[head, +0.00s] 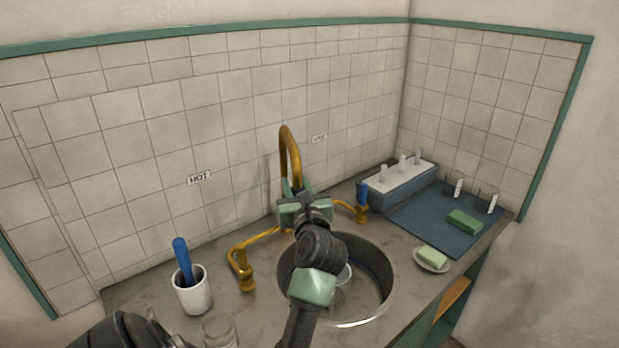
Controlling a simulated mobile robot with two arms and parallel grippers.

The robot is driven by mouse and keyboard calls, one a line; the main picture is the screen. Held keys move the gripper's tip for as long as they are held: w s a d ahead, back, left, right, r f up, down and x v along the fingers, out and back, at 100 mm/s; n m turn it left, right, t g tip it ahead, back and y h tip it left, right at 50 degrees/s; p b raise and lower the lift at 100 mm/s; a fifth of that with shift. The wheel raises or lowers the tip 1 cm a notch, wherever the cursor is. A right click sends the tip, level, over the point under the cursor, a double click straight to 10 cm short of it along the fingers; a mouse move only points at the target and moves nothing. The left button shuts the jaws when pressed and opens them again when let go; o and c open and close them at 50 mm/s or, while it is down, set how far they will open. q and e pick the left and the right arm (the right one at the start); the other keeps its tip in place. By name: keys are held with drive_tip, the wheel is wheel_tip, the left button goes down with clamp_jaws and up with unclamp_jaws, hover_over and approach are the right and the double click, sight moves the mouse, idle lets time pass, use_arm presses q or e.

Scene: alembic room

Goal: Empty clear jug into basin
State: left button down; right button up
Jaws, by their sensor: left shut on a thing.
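The round metal basin (378,282) is set into the counter at the middle. My left gripper (298,188) is shut, up in front of the brass spout. Its wrist and forearm cover the basin's left middle. A clear glass vessel, seemingly the clear jug (343,286), shows partly behind my wrist, within the basin's outline. My arm hides much of it, so its tilt and its contents cannot be told. The place where the jaws grip is also hidden. My right gripper cannot be made out.
The brass spout (290,142) rises behind the basin, with a brass tap (241,266) at its left. A white cup with a blue-handled tool (193,291) and clear glassware (219,331) stand left. A soap dish (432,260), blue mat (435,228) and rack (400,187) occupy the right.

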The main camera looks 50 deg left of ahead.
use_arm(q)
drive_tip(key=s+a+p, duration=0.1)
drive_tip(key=s+a, duration=0.1)
drive_tip(key=shift+s, duration=0.3)
idle(0.3)
drive_tip(key=c, duration=1.1)
unclamp_jaws()
drive_tip(key=b+v, duration=0.2)
drive_tip(key=v, duration=0.5)
drive_tip(key=shift+s+d+b, duration=0.1)
drive_tip(key=shift+d+b, duration=0.2)
drive_tip(key=shift+d, duration=0.05)
